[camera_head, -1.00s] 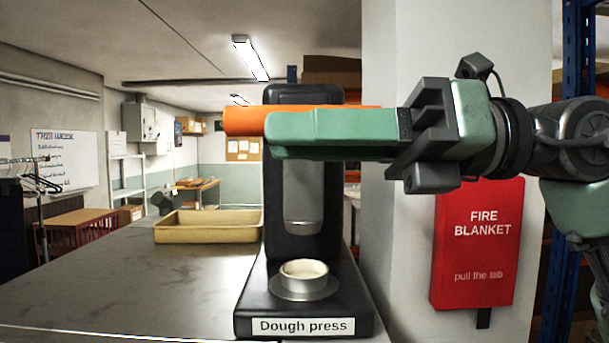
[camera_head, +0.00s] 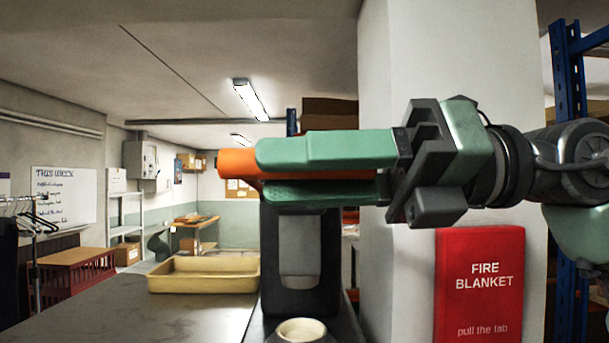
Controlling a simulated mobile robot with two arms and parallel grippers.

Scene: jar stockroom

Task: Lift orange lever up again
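The orange lever (camera_head: 237,163) lies roughly level across the top of the black dough press (camera_head: 285,223), and its left end sticks out past my gripper. My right gripper (camera_head: 320,170) reaches in from the right. Its two green fingers lie along the lever, one above and in front, one lower, with orange showing between them; it appears shut on the lever. The fingers hide most of the lever and the press top. A pale round cup (camera_head: 301,330) at the press base is cut off by the bottom edge. My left gripper is out of view.
A yellow tray (camera_head: 205,275) stands on the grey counter (camera_head: 190,317) left of the press. A white pillar with a red fire blanket box (camera_head: 480,285) is close on the right, behind my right arm. Blue shelving stands beyond it.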

